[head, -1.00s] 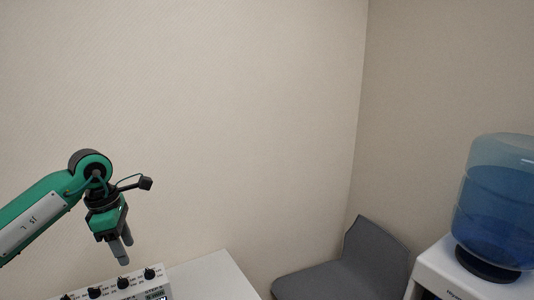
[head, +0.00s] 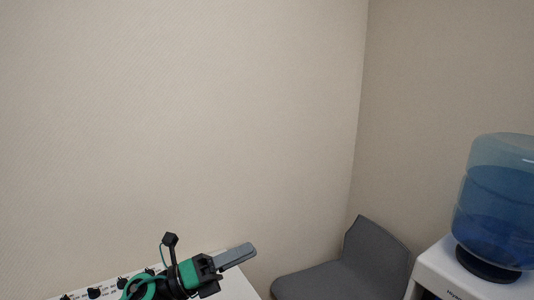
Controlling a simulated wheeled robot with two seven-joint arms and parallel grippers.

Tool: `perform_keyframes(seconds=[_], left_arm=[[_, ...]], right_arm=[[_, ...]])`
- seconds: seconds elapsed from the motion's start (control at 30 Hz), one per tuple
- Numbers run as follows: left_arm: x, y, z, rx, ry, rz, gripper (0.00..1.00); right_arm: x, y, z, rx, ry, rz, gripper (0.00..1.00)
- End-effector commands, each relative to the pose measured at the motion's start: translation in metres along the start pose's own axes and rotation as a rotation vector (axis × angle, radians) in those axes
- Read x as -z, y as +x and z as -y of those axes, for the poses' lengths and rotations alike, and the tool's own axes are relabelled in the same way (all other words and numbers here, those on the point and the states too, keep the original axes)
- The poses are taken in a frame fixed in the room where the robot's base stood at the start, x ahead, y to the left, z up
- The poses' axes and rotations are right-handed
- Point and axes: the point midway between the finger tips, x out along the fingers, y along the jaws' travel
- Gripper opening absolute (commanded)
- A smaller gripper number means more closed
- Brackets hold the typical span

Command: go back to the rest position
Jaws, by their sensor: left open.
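My left gripper (head: 237,256) is low in the head view, near the bottom edge and left of centre. It is green and black with grey fingers that point right and slightly up. It holds nothing that I can see. From this angle the fingers overlap, and the gap between them is hard to make out. It shows in front of a white table (head: 236,284) and hides part of it. My right gripper is not in view.
A white panel with black knobs (head: 94,293) lies on the table at bottom left, partly behind my left arm. A grey chair (head: 345,273) stands right of the table. A water cooler with a blue bottle (head: 496,215) stands at far right. Walls close off the back.

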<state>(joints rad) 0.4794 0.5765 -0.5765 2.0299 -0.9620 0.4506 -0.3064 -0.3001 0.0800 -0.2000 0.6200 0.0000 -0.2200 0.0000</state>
Motion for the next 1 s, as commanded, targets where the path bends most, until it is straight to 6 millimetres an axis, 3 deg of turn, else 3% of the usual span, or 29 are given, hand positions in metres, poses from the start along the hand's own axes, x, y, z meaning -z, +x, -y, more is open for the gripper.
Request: perform_keyframes(seconds=[0.13, 0.27, 0.47, 0.57, 0.73, 0.83, 1.0], left_arm=[[-0.015, -0.02, -0.007, 0.0, -0.273, 0.331, 0.51], [-0.023, -0.054, -0.027, -0.039, -0.516, 0.613, 0.51], [-0.001, -0.128, -0.074, -0.163, -0.897, 1.03, 0.51], [0.029, -0.17, -0.096, -0.254, -1.086, 1.231, 0.51], [0.106, -0.239, -0.119, -0.456, -1.394, 1.552, 0.51], [0.157, -0.272, -0.119, -0.588, -1.548, 1.713, 0.51], [0.226, -0.308, -0.105, -0.783, -1.732, 1.902, 0.51]], right_arm=[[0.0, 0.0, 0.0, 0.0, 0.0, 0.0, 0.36], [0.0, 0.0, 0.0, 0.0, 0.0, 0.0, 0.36], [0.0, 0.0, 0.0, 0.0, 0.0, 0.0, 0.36], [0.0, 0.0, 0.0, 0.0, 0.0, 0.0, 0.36], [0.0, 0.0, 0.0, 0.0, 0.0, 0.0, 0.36], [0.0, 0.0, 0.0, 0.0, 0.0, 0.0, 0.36], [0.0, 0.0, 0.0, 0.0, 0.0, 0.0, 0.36]])
